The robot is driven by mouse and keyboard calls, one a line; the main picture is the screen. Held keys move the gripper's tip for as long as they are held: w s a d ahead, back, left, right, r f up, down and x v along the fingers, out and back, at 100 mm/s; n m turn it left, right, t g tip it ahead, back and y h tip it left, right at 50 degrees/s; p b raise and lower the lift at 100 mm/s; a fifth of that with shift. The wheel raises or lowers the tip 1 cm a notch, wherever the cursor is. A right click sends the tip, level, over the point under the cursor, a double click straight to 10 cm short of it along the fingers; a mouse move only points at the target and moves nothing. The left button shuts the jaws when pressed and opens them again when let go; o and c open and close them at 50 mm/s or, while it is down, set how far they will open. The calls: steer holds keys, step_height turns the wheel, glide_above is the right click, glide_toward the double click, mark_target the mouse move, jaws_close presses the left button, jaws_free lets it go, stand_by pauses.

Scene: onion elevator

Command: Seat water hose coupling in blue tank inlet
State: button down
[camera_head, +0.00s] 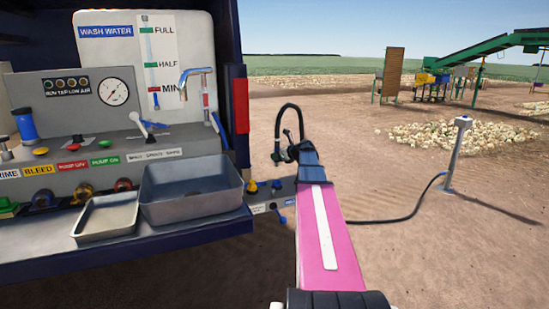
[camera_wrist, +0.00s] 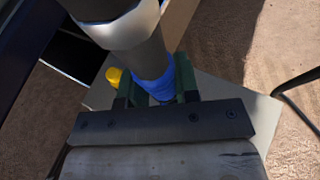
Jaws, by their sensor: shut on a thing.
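The water hose coupling shows in the wrist view as a dark grey cylinder with a silver collar (camera_wrist: 125,28). My gripper (camera_wrist: 163,88) is shut on the coupling, one dark green finger on each side. A blue ring (camera_wrist: 152,88) shows at the coupling's lower end between the fingers. I cannot tell whether this is part of the coupling or the blue tank inlet, nor whether the coupling is seated. In the head view the black hose (camera_head: 291,106) arches above the end of my pink arm; the gripper is mostly hidden there.
A yellow cap (camera_wrist: 113,76) stands close left of the fingers, over a grey shelf (camera_wrist: 235,97). The shelf adjoins the wash bench with a grey basin (camera_head: 190,190) and tray (camera_head: 107,217). The hose runs right along the ground to a white standpipe (camera_head: 455,155).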

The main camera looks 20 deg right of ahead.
step_height(320, 180, down, 7)
stand_by(0.8)
steer(key=shift+f, duration=2.2)
stand_by(1.9)
steer(key=c, duration=0.8)
jaws_free()
steer(key=v, duration=1.1)
steer(key=shift+a, duration=0.1)
